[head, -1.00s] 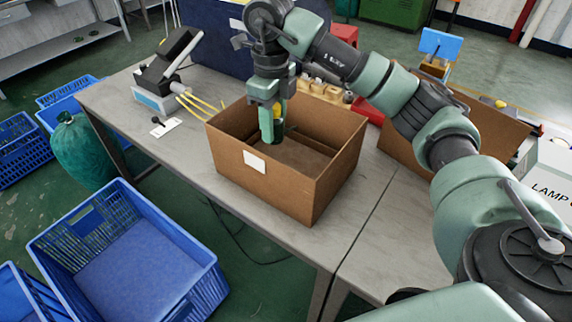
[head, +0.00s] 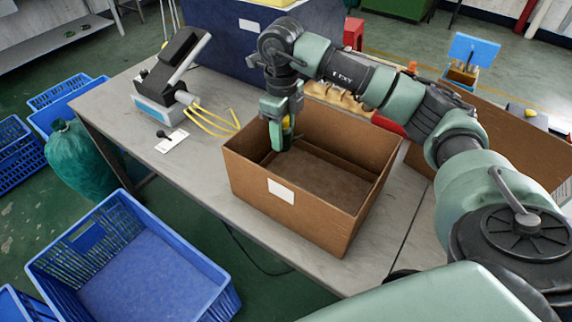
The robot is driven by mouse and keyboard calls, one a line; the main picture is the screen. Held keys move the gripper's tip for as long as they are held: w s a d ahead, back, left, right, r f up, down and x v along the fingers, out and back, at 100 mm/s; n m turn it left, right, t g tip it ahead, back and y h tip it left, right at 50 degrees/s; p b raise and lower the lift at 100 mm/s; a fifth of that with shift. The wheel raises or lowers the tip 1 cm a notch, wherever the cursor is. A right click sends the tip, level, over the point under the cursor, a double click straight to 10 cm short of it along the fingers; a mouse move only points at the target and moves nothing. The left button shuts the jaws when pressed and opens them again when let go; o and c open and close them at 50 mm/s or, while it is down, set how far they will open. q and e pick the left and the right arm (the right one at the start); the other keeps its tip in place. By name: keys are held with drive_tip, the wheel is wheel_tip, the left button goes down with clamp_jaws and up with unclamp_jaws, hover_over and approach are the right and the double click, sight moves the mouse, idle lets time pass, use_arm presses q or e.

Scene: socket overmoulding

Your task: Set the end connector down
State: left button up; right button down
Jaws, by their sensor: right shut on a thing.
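My right gripper (head: 281,146) points down over the open cardboard box (head: 300,212), with its fingertips at the box's left rear, around rim height or inside. It is shut on a small piece with a yellow part (head: 287,122), apparently the end connector. Most of that piece is hidden by the fingers, and I cannot tell whether it touches the box. The visible box floor looks bare. My left gripper is not in view.
A black device (head: 180,60) and yellow cables (head: 216,121) are on the grey table (head: 150,180) left of the box. A white card (head: 172,141) lies nearer. A blue bin (head: 235,50) stands behind. Blue crates (head: 130,255) are on the floor.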

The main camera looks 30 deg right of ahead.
wheel_tip(320, 180, down, 8)
drive_tip(key=shift+w+p, duration=0.15)
drive_tip(key=shift+p, duration=0.25)
drive_tip(key=shift+f, duration=0.85)
wheel_tip(320, 180, down, 3)
drive_tip(key=shift+f, duration=0.15)
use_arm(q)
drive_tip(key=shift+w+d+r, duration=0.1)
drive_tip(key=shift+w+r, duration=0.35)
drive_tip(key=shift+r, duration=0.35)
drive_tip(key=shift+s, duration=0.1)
use_arm(e)
drive_tip(key=shift+f, duration=0.2)
drive_tip(key=c, duration=0.9)
unclamp_jaws()
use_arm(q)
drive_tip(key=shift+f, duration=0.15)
